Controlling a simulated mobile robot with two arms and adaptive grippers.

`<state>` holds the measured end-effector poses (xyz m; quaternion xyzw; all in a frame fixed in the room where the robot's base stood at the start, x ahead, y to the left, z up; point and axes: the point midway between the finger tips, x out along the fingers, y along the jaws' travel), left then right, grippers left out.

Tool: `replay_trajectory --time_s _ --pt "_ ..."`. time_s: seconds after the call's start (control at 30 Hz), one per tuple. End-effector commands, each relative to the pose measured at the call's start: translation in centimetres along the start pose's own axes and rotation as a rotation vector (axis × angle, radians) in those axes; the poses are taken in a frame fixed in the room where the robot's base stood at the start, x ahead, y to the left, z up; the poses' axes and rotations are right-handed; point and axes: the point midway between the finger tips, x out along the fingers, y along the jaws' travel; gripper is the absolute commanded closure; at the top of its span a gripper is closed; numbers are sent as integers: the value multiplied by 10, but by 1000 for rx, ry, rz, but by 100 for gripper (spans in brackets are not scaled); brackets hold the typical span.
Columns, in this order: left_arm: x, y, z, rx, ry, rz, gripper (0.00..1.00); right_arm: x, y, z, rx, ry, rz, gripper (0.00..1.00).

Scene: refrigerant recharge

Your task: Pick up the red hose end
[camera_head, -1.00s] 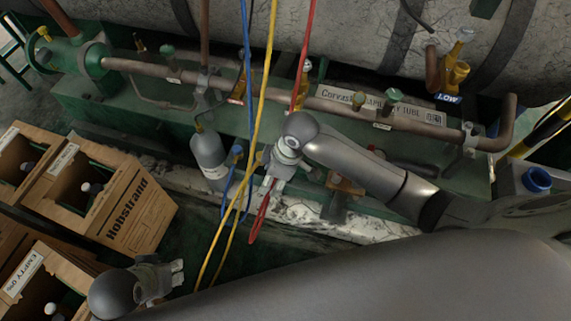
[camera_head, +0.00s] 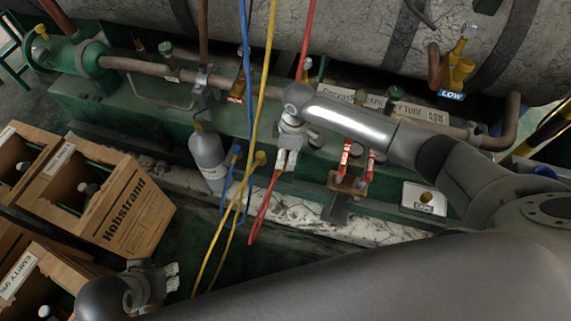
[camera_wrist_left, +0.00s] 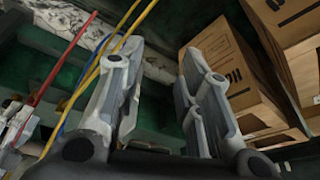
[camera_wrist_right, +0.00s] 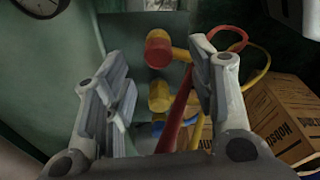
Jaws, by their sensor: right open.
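The red hose (camera_head: 265,208) comes down from the top of the head view, passes behind my right gripper (camera_head: 287,160) and hangs below it. In the right wrist view, the red hose (camera_wrist_right: 178,112) runs up between the two spread fingers, nearer the right one. A red end fitting (camera_wrist_right: 158,49) shows beyond the fingertips, with a yellow fitting (camera_wrist_right: 160,96) below it. My right gripper is open and empty; contact with the hose cannot be told. My left gripper (camera_head: 172,277) is low at the left, open and empty, with its fingers apart in its wrist view (camera_wrist_left: 158,65).
Blue (camera_head: 246,60) and yellow (camera_head: 262,100) hoses hang left of my right gripper. A grey cylinder (camera_head: 208,157) stands behind them. Red-handled valves (camera_head: 345,158) are to the right. Cardboard crates (camera_head: 135,212) fill the left, near my left gripper.

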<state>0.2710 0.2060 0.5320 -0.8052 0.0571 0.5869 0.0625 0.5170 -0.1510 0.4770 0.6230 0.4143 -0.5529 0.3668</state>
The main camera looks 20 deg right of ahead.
Motion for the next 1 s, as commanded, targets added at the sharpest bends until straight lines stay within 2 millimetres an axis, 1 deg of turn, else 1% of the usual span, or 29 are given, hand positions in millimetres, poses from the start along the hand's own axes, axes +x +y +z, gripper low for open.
replay_trajectory --time_s 0.17,0.23,0.4,0.5,0.6,0.83,0.87,1.0 --pt "12 0 3 0 4 0 67 24 0 3 1 -2 -2 48" --pt "17 2 -13 3 76 3 67 35 0 4 0 0 -1 48" --pt "16 6 -45 7 212 10 67 45 1 3 -1 1 0 48" --pt "15 7 -57 9 264 13 67 50 1 4 -1 1 0 48" --pt "14 8 -62 10 291 14 67 52 1 4 -1 0 0 48" --pt "13 8 -64 10 296 15 67 52 1 4 -1 0 0 48" --pt "13 8 -64 10 296 15 67 52 1 4 -1 0 0 51" --pt "13 8 -64 10 296 15 67 52 1 4 -1 0 0 69"
